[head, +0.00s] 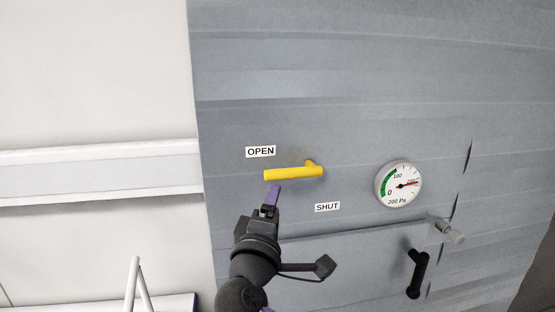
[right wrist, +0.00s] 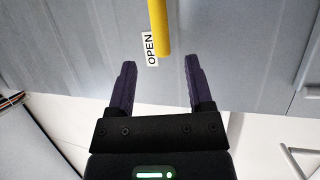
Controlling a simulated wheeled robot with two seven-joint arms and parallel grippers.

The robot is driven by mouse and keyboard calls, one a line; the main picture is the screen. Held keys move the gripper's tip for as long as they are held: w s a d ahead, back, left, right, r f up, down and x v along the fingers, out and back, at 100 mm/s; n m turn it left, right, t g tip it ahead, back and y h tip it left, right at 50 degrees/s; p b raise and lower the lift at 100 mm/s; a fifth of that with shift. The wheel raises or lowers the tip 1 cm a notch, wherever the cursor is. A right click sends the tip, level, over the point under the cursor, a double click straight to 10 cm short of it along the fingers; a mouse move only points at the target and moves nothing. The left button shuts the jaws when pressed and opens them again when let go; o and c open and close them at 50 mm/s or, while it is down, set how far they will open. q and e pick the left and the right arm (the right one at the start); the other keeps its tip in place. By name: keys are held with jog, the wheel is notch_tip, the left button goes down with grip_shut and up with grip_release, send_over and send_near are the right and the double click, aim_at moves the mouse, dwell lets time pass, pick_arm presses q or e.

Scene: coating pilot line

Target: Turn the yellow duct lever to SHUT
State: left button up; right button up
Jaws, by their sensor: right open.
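The yellow duct lever (head: 290,173) sticks out from the grey panel. It lies nearly level, its free end pointing left, just below the OPEN label (head: 261,151). The SHUT label (head: 327,207) is below and to the right of the lever's pivot. My right gripper (head: 273,192) is just below the lever's free end in the head view. In the right wrist view my right gripper (right wrist: 158,80) is open and empty, and the yellow lever (right wrist: 160,28) ends just beyond the gap between the fingertips. The left gripper is not in view.
A round pressure gauge (head: 398,184) is on the panel right of the lever. Below it are a metal knob (head: 447,231) and a black handle (head: 417,274). A white wall with a pale rail (head: 100,172) is at the left.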

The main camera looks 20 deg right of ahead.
aim_at(281, 177)
jog(key=shift+w+d+r+p, duration=0.3)
jog(key=shift+w+d+r, duration=0.05)
jog(key=shift+w, duration=0.25)
jog(key=shift+w+d+r+p, duration=0.3)
jog(key=shift+w+r, duration=0.05)
jog(key=shift+w, duration=0.2)
jog(key=x, duration=0.3)
jog(key=p+x, duration=0.1)
jog(key=x, duration=0.1)
jog(key=shift+d+f, duration=0.15)
jog(key=shift+f, duration=0.1)
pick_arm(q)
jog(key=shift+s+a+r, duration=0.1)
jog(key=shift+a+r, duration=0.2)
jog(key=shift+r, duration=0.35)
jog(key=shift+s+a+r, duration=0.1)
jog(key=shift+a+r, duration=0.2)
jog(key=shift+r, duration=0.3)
pick_arm(e)
jog(key=shift+w+d, duration=0.25)
jog(key=shift+w, duration=0.15)
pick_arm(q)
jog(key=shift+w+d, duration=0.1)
pick_arm(e)
grip_shut()
